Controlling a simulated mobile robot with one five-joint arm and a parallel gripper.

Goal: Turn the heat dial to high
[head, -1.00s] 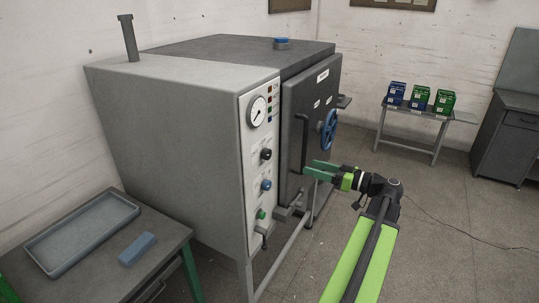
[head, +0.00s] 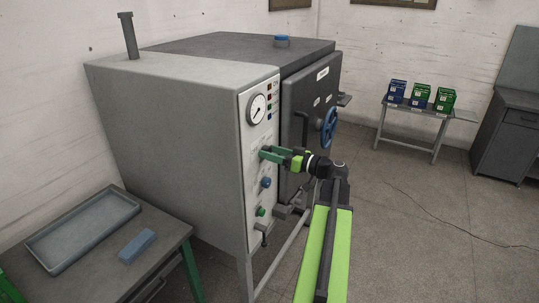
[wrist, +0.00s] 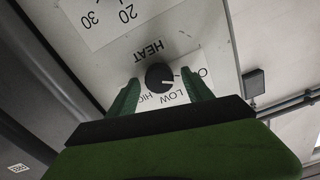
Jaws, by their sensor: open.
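The heat dial (wrist: 159,77) is a round black knob with a white pointer mark, under the word HEAT in the wrist view. LOW and part of HIGH are printed around it; the fingers cover some lettering. Its mark points toward the lower right, on the side away from HIGH, near LOW and a partly cut-off label. My gripper (wrist: 162,82) is open, its green fingers on either side of the dial; I cannot tell whether they touch it. In the head view my gripper (head: 267,153) is at the control panel (head: 252,180) and hides the dial.
A blue knob (head: 265,182) and a green knob (head: 261,211) sit below on the panel, and a gauge (head: 257,108) above. The dark door with its blue handwheel (head: 329,127) is just right. A side table (head: 165,250) stands at left.

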